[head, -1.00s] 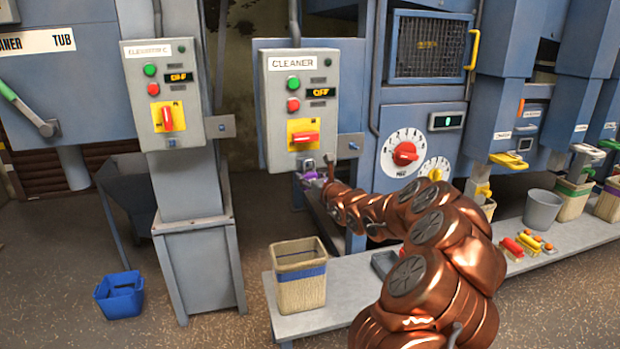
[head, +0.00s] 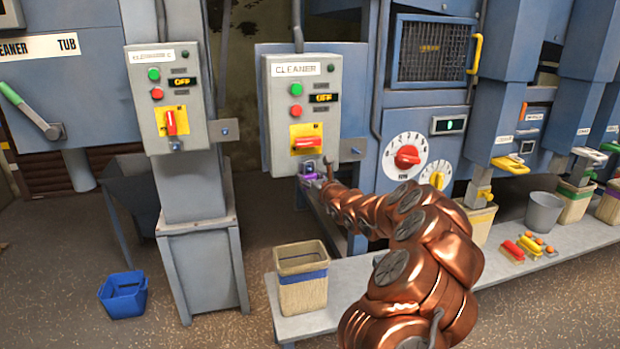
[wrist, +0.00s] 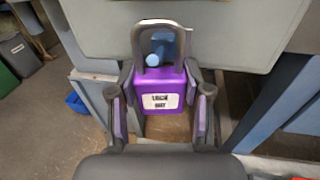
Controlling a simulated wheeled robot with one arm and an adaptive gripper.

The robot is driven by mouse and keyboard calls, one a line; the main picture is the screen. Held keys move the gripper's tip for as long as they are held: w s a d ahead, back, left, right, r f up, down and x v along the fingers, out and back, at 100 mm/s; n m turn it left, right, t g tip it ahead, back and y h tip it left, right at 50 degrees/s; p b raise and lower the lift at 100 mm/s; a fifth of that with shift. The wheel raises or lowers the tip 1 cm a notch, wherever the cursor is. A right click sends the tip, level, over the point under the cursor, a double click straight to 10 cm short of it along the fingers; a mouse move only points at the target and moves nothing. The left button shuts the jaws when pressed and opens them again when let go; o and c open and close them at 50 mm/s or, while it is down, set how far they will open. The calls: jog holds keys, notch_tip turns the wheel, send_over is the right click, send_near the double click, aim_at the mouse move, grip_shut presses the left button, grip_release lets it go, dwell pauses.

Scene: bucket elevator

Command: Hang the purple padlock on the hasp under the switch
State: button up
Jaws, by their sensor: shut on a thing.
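The purple padlock (wrist: 166,86), with a white label and grey shackle, is upright between the fingers of my gripper (wrist: 160,108). My gripper is shut on it. In the wrist view the blue hasp (wrist: 163,43) shows inside the shackle loop; I cannot tell whether the shackle rests on it. In the head view my gripper (head: 318,183) and the padlock (head: 306,178) are just below the CLEANER box (head: 277,110), by the hasp (head: 309,167). The red switch (head: 307,143) on its yellow plate is directly above. The fingers partly hide the padlock's sides.
A second switch box (head: 143,115) stands to the left. A woven bin (head: 302,290) stands on the low bench (head: 345,300), with a grey bucket (head: 543,212) farther right. A blue bin (head: 123,295) is on the floor at left. Floor between the bins looks clear.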

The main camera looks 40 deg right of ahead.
jog(key=shift+f+b, duration=0.65)
jog(key=shift+f, duration=0.15)
dwell(0.4)
dwell(0.4)
jog(key=o, duration=1.3)
jog(key=s+a+b, duration=0.3)
jog(key=s+b, duration=0.6)
jog(key=b, duration=0.5)
jog(key=shift+s+f+b, duration=0.2)
jog(key=shift+f+b, duration=0.1)
jog(key=shift+f, duration=0.05)
dwell(1.0)
jog(key=shift+a, duration=0.15)
dwell(0.4)
